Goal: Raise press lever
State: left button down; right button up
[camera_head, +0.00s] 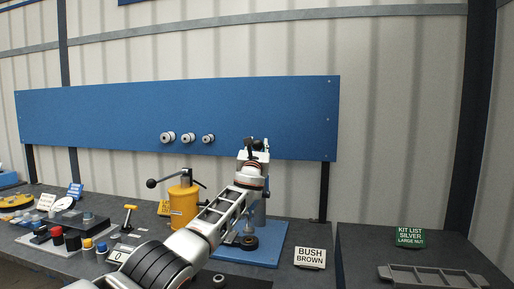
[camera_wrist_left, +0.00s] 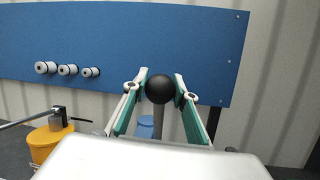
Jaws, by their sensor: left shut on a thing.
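The press lever shows in the left wrist view as a black ball knob (camera_wrist_left: 160,88) on a grey rod (camera_wrist_left: 161,124), standing nearly upright. My left gripper (camera_wrist_left: 160,90) is shut on the lever, with its green-padded fingers on either side of the knob. In the head view the left gripper (camera_head: 256,145) is raised in front of the blue panel's lower right part. The press stands on a blue base plate (camera_head: 268,254). My arm hides much of the press. My right gripper is in neither view.
A yellow cylinder (camera_head: 183,205) with a black-knobbed side handle stands left of my arm. A "BUSH BROWN" sign (camera_head: 310,258) stands right of the base plate. A grey divided tray (camera_head: 432,275) lies at far right. White spools (camera_head: 188,138) hang on the blue panel (camera_head: 110,120).

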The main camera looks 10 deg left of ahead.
pick_arm(q)
jog(key=shift+w+r, duration=0.2)
jog(key=shift+w, duration=0.15)
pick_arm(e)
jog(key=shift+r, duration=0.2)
pick_arm(q)
jog(key=shift+f, duration=0.1)
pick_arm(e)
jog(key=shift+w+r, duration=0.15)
pick_arm(q)
jog(key=c, duration=1.6)
grip_release()
jog(key=shift+w, duration=0.1)
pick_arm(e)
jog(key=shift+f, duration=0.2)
